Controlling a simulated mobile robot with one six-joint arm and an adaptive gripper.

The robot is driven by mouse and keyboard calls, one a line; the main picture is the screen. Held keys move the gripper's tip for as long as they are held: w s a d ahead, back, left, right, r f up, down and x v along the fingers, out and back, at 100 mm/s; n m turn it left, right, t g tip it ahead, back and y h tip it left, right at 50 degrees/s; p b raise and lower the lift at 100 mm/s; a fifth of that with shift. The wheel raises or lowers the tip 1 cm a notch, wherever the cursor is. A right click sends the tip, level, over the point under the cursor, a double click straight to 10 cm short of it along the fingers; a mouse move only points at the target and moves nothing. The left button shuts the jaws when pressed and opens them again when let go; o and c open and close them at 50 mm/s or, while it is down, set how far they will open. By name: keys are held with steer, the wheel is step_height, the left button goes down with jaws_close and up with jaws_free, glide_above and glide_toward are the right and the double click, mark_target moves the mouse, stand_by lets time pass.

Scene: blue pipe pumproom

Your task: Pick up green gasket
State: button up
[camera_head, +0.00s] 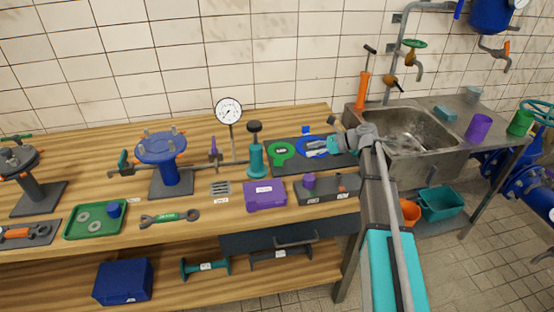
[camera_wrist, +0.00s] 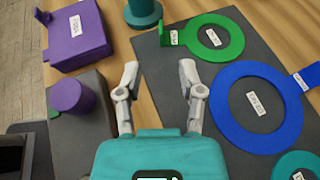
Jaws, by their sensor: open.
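The green gasket (camera_head: 289,154) is a flat ring with a labelled tab. It lies on a dark grey mat (camera_head: 292,169) on the wooden bench. In the wrist view the green gasket (camera_wrist: 236,40) shows at the upper right, with an upright green piece at the tab's left end. My gripper (camera_wrist: 159,64) is open and empty above the mat's left part, its fingers pointing up the picture. The gasket is ahead and to the right of the fingertips, apart from them. In the head view my gripper (camera_head: 335,138) is at the mat's right end.
A blue gasket (camera_wrist: 219,106) and a teal one (camera_wrist: 291,162) lie on the same mat. A purple box (camera_wrist: 80,38), a purple cylinder (camera_wrist: 72,96) on a grey block and a teal bottle jack (camera_head: 256,160) stand nearby. The sink (camera_head: 408,130) is to the right.

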mark_target(278, 161)
steer(key=shift+w+f+b, duration=0.15)
steer(key=shift+f+b, duration=0.15)
steer(key=shift+f, duration=0.3)
steer(key=shift+a, duration=0.15)
steer(key=shift+a, duration=0.2)
steer(key=b+x, duration=0.3)
steer(key=x, duration=0.4)
steer(key=shift+a+f, duration=0.15)
steer(key=shift+a, duration=0.4)
steer(key=shift+a+f, duration=0.1)
steer(key=shift+f, duration=0.05)
steer(key=shift+b+x, duration=1.05)
steer(key=shift+x, duration=1.45)
